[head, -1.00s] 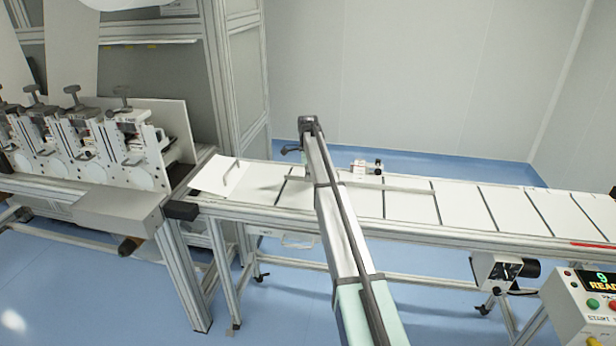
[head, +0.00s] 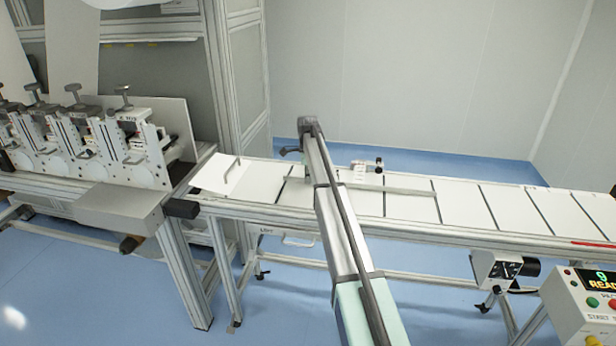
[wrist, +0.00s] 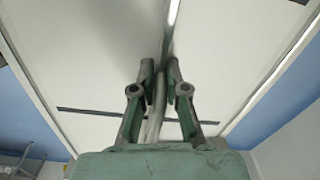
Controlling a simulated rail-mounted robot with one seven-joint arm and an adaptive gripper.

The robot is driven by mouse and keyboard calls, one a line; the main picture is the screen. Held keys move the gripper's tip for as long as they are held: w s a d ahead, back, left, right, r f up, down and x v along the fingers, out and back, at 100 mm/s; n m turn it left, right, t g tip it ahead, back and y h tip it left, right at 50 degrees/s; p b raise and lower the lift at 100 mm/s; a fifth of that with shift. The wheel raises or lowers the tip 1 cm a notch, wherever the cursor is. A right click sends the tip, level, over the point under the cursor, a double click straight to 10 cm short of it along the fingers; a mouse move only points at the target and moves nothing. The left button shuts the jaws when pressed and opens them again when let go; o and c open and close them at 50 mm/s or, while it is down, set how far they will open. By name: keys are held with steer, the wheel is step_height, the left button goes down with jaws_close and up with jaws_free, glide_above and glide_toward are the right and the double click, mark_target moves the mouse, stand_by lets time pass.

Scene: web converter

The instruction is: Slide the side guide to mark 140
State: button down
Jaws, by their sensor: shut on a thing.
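The side guide (head: 405,190) is a thin pale metal rail lying lengthwise over the white conveyor belt in the head view. Its left part is hidden behind my arm. A small white bracket block with black knobs (head: 379,166) stands at the belt's far edge by the guide. In the wrist view my gripper (wrist: 160,70) is shut on the side guide (wrist: 153,118), with one finger on each side of the rail. No scale or number for mark 140 is readable.
The conveyor belt (head: 465,211) has dark cross lines and is otherwise clear right of my arm. A converter with several stations (head: 90,145) stands at left. A control box (head: 590,300) with a lit display and buttons is at lower right. A pale wall is behind.

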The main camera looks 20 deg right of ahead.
steer(key=shift+s+a, duration=0.25)
steer(key=shift+s, duration=0.2)
steer(key=c, duration=1.1)
jaws_free()
